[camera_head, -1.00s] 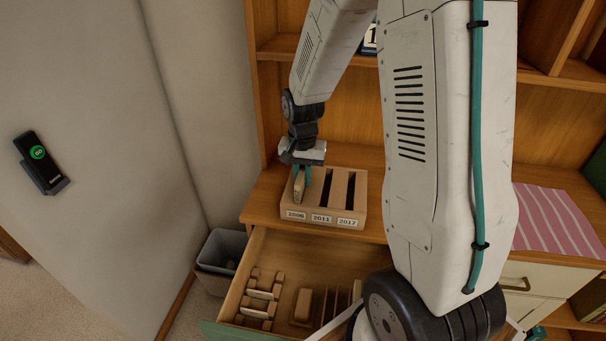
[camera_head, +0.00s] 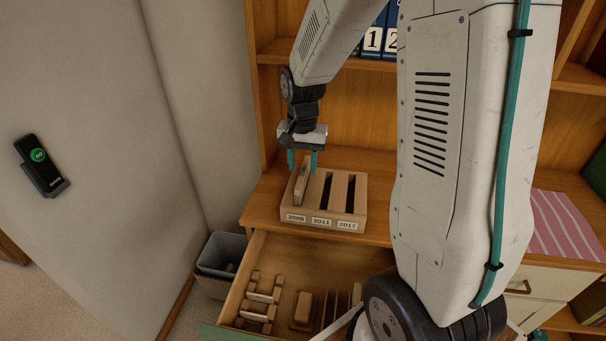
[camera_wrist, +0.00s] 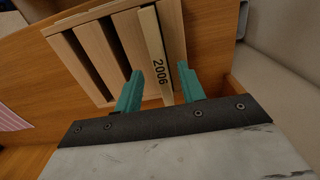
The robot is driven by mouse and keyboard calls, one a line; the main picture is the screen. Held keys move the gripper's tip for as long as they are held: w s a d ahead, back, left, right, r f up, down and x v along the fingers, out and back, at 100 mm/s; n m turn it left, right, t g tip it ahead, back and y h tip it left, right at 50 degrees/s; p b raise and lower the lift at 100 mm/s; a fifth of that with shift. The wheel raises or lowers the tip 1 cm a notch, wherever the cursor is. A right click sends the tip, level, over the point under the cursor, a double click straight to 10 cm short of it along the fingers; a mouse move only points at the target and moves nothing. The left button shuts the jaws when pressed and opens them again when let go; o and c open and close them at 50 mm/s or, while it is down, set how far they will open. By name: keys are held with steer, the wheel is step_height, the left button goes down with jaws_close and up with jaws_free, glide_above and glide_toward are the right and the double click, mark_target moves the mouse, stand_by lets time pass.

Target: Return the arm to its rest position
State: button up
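My gripper (camera_head: 302,158) is open and empty, with its teal fingers just above the wooden slotted block on the desk. The block (camera_head: 331,222) has slots labelled 2006, 2011 and 2017. A wooden piece (camera_head: 301,182) stands in the 2006 slot, its top sticking out and slightly tilted. In the wrist view the piece (camera_wrist: 154,55) shows the number 2006 on its edge and lies between and beyond the open fingers (camera_wrist: 160,88), apart from them. The 2011 and 2017 slots look empty. My arm reaches over the desk, and its upper link hides part of the shelf.
An open drawer (camera_head: 285,265) below the block holds several wooden pieces. A grey bin (camera_head: 218,262) stands on the floor to the left. Binders (camera_head: 374,38) stand on the shelf above. A striped pink cloth (camera_head: 568,226) lies at the right. A green-lit device (camera_head: 40,160) hangs on the wall.

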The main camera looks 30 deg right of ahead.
steer(key=shift+r, duration=1.2)
steer(key=s+a+r+n, duration=0.3)
steer(key=s+r, duration=0.1)
steer(key=s, duration=0.4)
steer(key=s+a+r+n+t, duration=0.1)
steer(key=s+a+r+n, duration=0.2)
steer(key=s, duration=0.5)
steer(key=s+a+r+n, duration=0.3)
steer(key=s+r, duration=0.3)
steer(key=s, duration=0.2)
steer(key=shift+a, duration=0.4)
steer(key=shift+s+r, duration=0.1)
steer(key=shift+s, duration=0.05)
